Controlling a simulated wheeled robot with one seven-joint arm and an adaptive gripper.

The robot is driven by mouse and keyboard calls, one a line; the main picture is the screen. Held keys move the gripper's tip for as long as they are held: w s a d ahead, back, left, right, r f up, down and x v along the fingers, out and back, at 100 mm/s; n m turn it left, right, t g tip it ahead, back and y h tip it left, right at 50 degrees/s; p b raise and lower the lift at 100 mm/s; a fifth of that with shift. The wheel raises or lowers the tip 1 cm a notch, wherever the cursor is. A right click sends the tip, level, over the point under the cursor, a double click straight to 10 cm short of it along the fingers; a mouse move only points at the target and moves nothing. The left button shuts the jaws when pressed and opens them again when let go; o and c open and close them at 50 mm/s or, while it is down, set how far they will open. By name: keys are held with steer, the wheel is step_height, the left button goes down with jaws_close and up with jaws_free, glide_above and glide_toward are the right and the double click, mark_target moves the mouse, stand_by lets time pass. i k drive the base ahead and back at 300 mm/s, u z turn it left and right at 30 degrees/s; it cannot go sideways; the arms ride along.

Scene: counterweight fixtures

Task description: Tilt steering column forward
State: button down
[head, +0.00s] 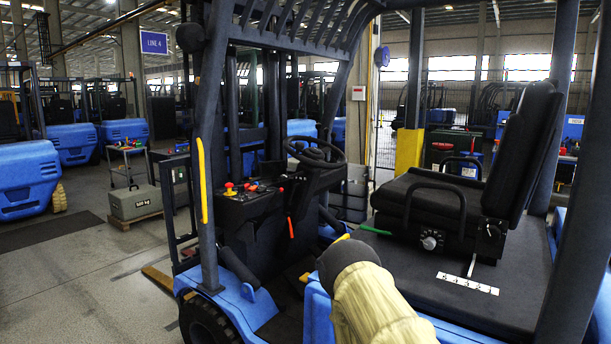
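The steering wheel (316,152) is a black ring with a spoked hub, tilted on top of the dark steering column (304,180) inside the open cab of a blue forklift. The lower part of the column merges into dark bodywork, and I cannot make out its tilt release. A red-tipped lever (291,227) stands below the wheel. My arm shows at the bottom centre as a beige sleeve with a dark rounded end, apart from the wheel in the picture. My gripper is not visible.
A console (250,196) with red and yellow knobs lies left of the wheel. The black seat (436,205) stands to the right, with a green lever (375,231) near it. A cab post (209,150) with a yellow handrail rises at left. The space between wheel and seat looks open.

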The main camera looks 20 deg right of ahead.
mark_target(303, 187)
steer(key=u, duration=1.2)
steer(key=i, duration=1.05)
steer(key=z, duration=1.55)
